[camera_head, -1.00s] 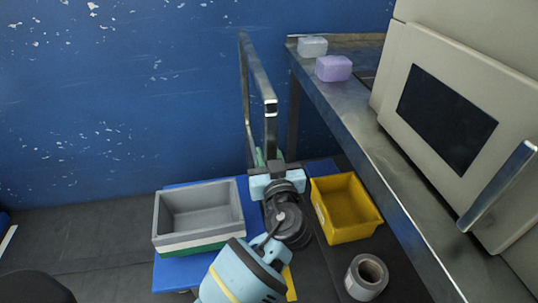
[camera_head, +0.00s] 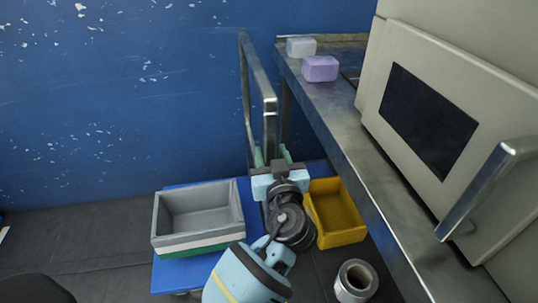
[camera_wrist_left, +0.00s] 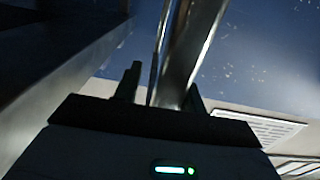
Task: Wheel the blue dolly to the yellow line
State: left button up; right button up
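The blue dolly shows its flat deck (camera_head: 165,273) low in the head view, with a tall metal handle frame (camera_head: 270,122) at its right side. My left gripper (camera_head: 271,157) is at the lower part of the near handle post, one finger on each side. In the left wrist view the metal post (camera_wrist_left: 190,55) stands between the fingers of the left gripper (camera_wrist_left: 165,95); the exact contact is hard to see. My arm hides part of the deck. No yellow line can be made out now. My right gripper is not in view.
A grey bin (camera_head: 198,212) stands on the deck. Right of my wrist are a yellow bin (camera_head: 337,213) and a grey roll (camera_head: 355,281). A metal table (camera_head: 385,190) with a beige machine (camera_head: 435,105) and two soap-like blocks (camera_head: 320,68) borders the right. Dark floor (camera_head: 75,250) lies open at left.

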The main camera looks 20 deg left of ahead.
pick_arm(q)
jog(key=shift+o, duration=0.4)
jog(key=shift+a, duration=0.1)
jog(key=shift+s, duration=0.1)
jog(key=shift+s, duration=0.25)
jog(key=v, duration=0.7)
jog(key=shift+d, duration=0.3)
jog(key=shift+f, duration=0.1)
